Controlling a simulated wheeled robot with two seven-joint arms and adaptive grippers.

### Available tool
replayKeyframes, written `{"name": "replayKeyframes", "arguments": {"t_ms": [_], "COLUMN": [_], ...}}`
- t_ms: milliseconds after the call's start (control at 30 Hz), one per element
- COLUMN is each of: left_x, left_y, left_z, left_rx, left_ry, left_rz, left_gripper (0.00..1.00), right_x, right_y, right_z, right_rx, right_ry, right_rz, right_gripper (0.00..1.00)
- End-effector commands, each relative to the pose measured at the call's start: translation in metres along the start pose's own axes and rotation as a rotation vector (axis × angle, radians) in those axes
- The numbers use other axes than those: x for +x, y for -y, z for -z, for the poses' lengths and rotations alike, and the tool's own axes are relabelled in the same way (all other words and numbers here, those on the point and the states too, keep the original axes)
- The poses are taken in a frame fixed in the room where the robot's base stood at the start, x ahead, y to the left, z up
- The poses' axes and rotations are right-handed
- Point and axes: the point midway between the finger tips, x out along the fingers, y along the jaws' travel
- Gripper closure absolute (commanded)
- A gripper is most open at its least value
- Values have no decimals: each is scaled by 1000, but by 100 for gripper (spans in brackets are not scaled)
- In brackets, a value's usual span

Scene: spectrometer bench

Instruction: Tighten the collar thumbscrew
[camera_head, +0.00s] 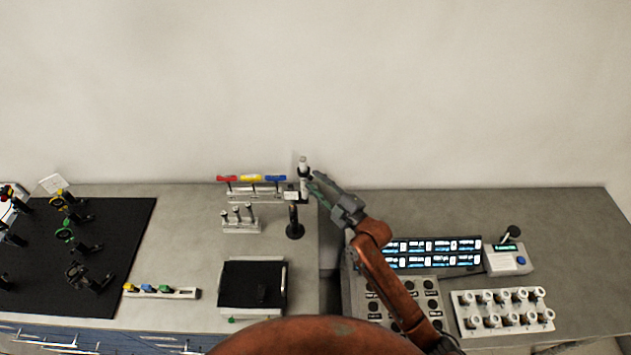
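A slim upright post (303,165) with a pale top and dark bands stands near the wall at the back of the bench, beside the rack of coloured handles. It may carry the collar, but the thumbscrew is too small to make out. My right gripper (313,179) reaches up from the lower right, its fingertips close to the right side of the post. I cannot tell if they touch it, or if the fingers are open or shut. My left gripper is not in view.
A rack with red, yellow and blue handles (250,179) and a short black stand (294,224) are left of the gripper. A black tray (238,283) lies nearer. Lit displays (432,252) and a white knob block (503,309) are right. The back-right bench is clear.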

Motion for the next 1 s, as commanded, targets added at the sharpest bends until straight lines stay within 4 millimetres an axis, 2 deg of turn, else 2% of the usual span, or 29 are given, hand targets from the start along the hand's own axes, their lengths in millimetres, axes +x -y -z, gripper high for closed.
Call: {"name": "replayKeyframes", "arguments": {"t_ms": [333, 767, 1000], "left_x": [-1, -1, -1], "left_y": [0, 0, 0], "left_z": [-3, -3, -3], "left_rx": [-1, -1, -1], "left_ry": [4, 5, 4], "left_rz": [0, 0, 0], "left_gripper": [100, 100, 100], "right_x": [5, 5, 5], "right_y": [0, 0, 0], "right_z": [0, 0, 0], "right_rx": [0, 0, 0], "right_ry": [0, 1, 1], "right_rz": [0, 0, 0], "right_gripper": [71, 100, 100]}}
